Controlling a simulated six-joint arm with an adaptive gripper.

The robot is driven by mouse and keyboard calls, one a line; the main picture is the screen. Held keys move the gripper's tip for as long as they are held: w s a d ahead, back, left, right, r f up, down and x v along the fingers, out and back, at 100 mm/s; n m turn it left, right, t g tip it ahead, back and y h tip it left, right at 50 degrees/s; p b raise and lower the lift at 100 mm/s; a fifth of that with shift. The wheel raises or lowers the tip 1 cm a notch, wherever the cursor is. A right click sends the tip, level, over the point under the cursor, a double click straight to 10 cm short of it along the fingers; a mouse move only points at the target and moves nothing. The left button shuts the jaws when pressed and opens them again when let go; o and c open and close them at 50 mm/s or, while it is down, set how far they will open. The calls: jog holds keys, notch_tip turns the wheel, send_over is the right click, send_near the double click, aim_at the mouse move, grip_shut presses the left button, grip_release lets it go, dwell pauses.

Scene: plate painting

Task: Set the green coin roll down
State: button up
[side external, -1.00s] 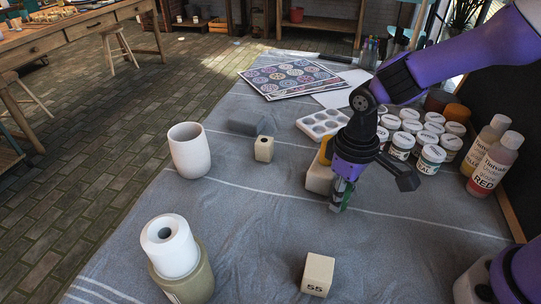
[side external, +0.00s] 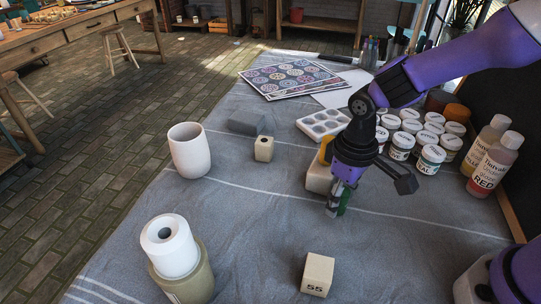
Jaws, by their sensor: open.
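The green coin roll (side external: 345,197) is a small dark green piece at the fingertips of my gripper (side external: 338,207). It is partly hidden by the fingers, and its lower end is at or very near the grey cloth (side external: 250,215). My gripper points down at the right of the middle of the cloth, with its jaws open around or beside the roll. I cannot tell whether a finger still touches it.
A beige block (side external: 319,176) stands close behind my gripper. A block marked 55 (side external: 317,274) is in front. A white cup (side external: 189,150), a white cylinder on a tan pot (side external: 169,246) and a small holed block (side external: 263,149) are left. Paint jars (side external: 430,158) stand right.

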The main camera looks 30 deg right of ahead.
notch_tip(320, 180, up, 11)
jog(key=shift+r, duration=0.1)
jog(key=s+d+r+m+t, duration=0.3)
jog(key=s+d+r+t, duration=0.1)
jog(key=s+d, duration=0.3)
jog(key=shift+s+d+r+t, duration=0.15)
jog(key=shift+d+r+t, duration=0.15)
jog(key=shift+d+t, duration=0.5)
jog(key=shift+s+d+f+m, duration=0.1)
jog(key=shift+s+d+m, duration=0.2)
jog(key=shift+d, duration=0.15)
jog(key=c, duration=0.3)
jog(key=shift+c, duration=0.2)
jog(key=shift+f, duration=0.1)
